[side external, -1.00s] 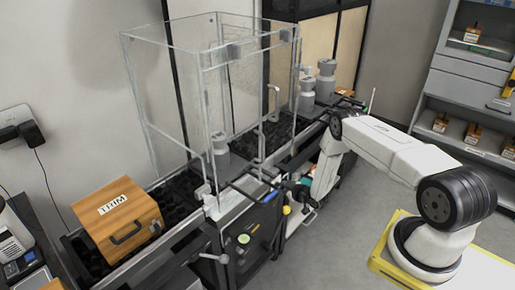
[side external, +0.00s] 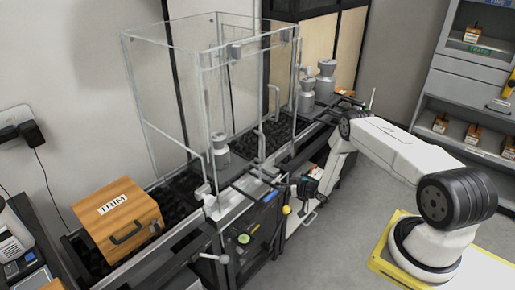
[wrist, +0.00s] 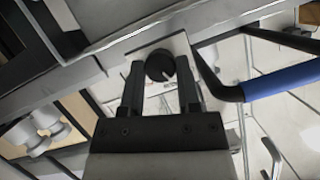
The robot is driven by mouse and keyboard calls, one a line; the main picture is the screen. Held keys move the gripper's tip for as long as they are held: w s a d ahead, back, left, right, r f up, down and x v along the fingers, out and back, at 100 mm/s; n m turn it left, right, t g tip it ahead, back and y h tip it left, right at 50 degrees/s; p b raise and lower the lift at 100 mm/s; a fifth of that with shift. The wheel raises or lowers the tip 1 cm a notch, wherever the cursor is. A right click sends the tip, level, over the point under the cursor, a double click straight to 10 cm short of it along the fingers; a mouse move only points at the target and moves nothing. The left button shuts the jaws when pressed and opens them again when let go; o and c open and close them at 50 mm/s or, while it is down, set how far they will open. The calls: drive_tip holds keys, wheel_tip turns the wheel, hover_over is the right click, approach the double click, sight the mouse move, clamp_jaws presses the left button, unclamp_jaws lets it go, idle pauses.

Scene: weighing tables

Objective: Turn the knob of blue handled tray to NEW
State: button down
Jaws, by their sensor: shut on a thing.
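In the wrist view, a round black knob (wrist: 160,65) with a small white mark sits on a pale plate (wrist: 183,46). The two dark fingers of my gripper (wrist: 161,76) are on either side of the knob, shut on it. A blue handle (wrist: 285,79) on a black bracket is just right of the knob. No lettering around the knob is readable. In the side external view my gripper (side external: 303,187) is at the front of the bench, too small there to make out the knob.
A clear glass enclosure (side external: 170,100) stands on the bench, with a wooden box marked TRIM (side external: 118,216) to its left. Grey weights (side external: 325,80) stand at the back right. A yellow ball-ended lever (side external: 286,210) is close to my gripper. Shelves (side external: 465,105) stand at the right.

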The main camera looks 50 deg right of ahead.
drive_tip(key=shift+d+m+y, duration=0.1)
drive_tip(key=shift+m+y, duration=0.9)
drive_tip(key=shift+m, duration=0.5)
drive_tip(key=shift+t, duration=0.3)
drive_tip(key=shift+c, duration=1.6)
unclamp_jaws()
drive_tip(key=shift+s, duration=0.1)
drive_tip(key=v, duration=0.7)
drive_tip(key=shift+s+d, duration=0.15)
drive_tip(key=shift+s, duration=0.15)
drive_tip(key=shift+w+r, duration=0.1)
drive_tip(key=shift+r, duration=0.1)
